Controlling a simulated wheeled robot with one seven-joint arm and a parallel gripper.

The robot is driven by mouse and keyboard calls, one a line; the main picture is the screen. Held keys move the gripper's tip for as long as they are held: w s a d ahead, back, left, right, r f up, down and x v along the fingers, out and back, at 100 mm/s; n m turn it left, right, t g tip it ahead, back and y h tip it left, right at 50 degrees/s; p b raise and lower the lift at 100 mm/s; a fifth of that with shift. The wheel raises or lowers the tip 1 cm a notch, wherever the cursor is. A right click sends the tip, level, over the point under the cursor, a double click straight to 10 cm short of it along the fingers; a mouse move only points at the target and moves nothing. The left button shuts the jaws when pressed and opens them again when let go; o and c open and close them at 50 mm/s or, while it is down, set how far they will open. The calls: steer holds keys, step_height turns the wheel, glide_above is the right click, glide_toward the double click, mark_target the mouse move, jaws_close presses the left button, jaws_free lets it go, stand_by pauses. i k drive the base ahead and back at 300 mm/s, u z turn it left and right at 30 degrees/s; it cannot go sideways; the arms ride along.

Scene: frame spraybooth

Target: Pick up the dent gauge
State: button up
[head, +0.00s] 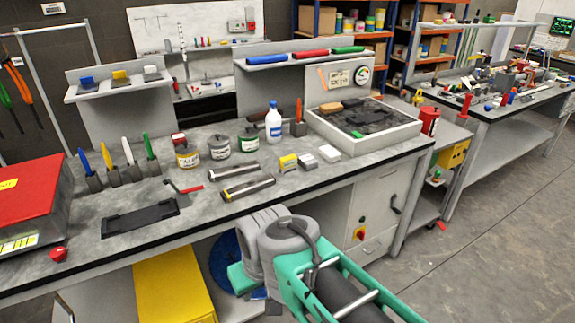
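I cannot tell for sure which object on the grey workbench (100,205) is the dent gauge, as no readable label marks it. A small grey tool with a red handle (190,189) lies near the bench's middle. Just right of it lie two grey-and-black bars, one behind (233,172) and one in front (248,187). A flat black holder (143,217) lies to the left near the front edge. My green and grey arm reaches in from the bottom, in front of the bench and apart from these things. My gripper's fingers do not show.
Upright handled tools (108,163), several tins (219,147) and a white bottle (273,124) stand toward the back. A tray with dark contents (395,140) fills the right end. A red box (35,195) stands left. A yellow box (175,285) is below the bench.

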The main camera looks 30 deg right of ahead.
mark_target(290, 163)
steer(key=z, duration=1.5)
steer(key=i, duration=1.6)
steer(key=u, duration=3.6)
